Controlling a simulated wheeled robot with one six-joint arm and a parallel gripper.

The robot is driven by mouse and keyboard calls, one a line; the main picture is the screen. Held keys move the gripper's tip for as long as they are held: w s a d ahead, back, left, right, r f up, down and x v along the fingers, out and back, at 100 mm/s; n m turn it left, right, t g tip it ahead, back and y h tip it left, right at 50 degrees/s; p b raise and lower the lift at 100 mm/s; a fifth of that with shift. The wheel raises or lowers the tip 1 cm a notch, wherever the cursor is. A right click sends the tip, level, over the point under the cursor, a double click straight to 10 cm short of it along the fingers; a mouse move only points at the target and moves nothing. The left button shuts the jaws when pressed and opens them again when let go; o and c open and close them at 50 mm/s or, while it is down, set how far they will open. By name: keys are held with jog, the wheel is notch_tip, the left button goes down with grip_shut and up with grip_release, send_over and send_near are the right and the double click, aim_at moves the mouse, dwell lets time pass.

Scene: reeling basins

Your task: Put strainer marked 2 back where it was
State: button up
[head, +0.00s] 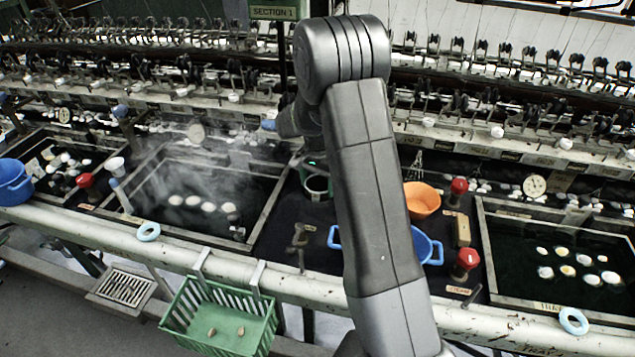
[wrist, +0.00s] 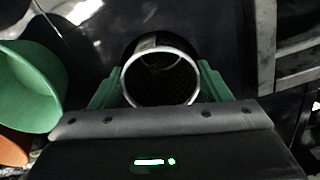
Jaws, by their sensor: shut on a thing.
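My gripper (head: 315,180) is at the black deck between the left steaming basin and the right basin, partly hidden by my arm. Its green fingers (wrist: 160,88) are shut on the sides of a round, dark, cup-like strainer with a bright metal rim (wrist: 125,88). The strainer also shows in the head view (head: 316,188), below my wrist. A small pale patch is on its inner wall, but I cannot read a mark. I cannot tell whether its bottom touches the deck.
The steaming basin (head: 262,218) holds several pale cocoons; another basin (head: 483,240) is at right. An orange bowl (head: 422,199) and blue tub (head: 437,250) stand right of my arm. A green bowl (wrist: 28,88) is left in the wrist view. A green basket (head: 225,315) hangs in front.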

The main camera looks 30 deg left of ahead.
jog(key=o, duration=1.3)
jog(key=shift+o, duration=0.2)
notch_tip(320, 180, up, 12)
jog(key=b, duration=0.1)
jog(key=shift+r, duration=0.1)
